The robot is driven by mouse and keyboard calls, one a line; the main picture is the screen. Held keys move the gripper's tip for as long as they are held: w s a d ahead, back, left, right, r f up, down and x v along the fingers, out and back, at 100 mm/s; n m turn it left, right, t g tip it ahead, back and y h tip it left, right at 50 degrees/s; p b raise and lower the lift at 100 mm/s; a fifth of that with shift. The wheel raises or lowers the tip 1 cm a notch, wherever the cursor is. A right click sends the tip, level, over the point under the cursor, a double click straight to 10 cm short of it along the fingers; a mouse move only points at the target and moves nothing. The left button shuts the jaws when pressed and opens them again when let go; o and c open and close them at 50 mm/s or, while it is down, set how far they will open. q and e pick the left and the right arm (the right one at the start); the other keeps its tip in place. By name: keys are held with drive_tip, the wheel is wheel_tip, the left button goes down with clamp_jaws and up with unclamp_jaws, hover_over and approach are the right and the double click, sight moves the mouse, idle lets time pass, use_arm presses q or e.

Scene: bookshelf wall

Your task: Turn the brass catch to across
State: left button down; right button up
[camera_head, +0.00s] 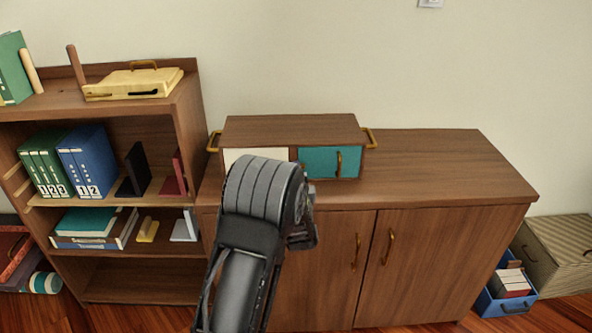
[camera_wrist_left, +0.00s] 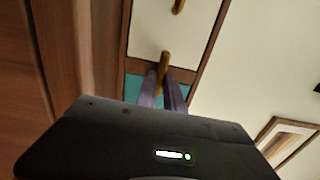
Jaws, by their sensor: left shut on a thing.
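A small wooden cabinet (camera_head: 290,130) stands on the sideboard, with a white door (camera_head: 255,155) and a teal door (camera_head: 320,158). The brass catch (camera_wrist_left: 164,64) shows in the left wrist view at the strip between the white door (camera_wrist_left: 165,25) and the teal door (camera_wrist_left: 133,90). Its visible part overlaps the white door's edge and the strip; the rest is between my fingers, so its exact angle is hard to tell. My left gripper (camera_wrist_left: 164,88) is shut on the catch. In the head view, my left arm hides its fingertips. My right gripper is not in view.
The teal door has a brass handle (camera_head: 339,162); brass side handles are on the cabinet. The sideboard top (camera_head: 440,165) is bare on the right. A bookshelf (camera_head: 185,110) with binders stands at left. A blue crate (camera_head: 507,301) is on the floor at right.

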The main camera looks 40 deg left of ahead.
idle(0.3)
use_arm(q)
drive_tip(key=c, duration=1.5)
unclamp_jaws()
drive_tip(key=shift+o, duration=0.2)
drive_tip(key=shift+s+d, duration=0.1)
drive_tip(key=v, duration=0.7)
drive_tip(key=shift+s+d, duration=0.15)
drive_tip(key=shift+s, duration=0.1)
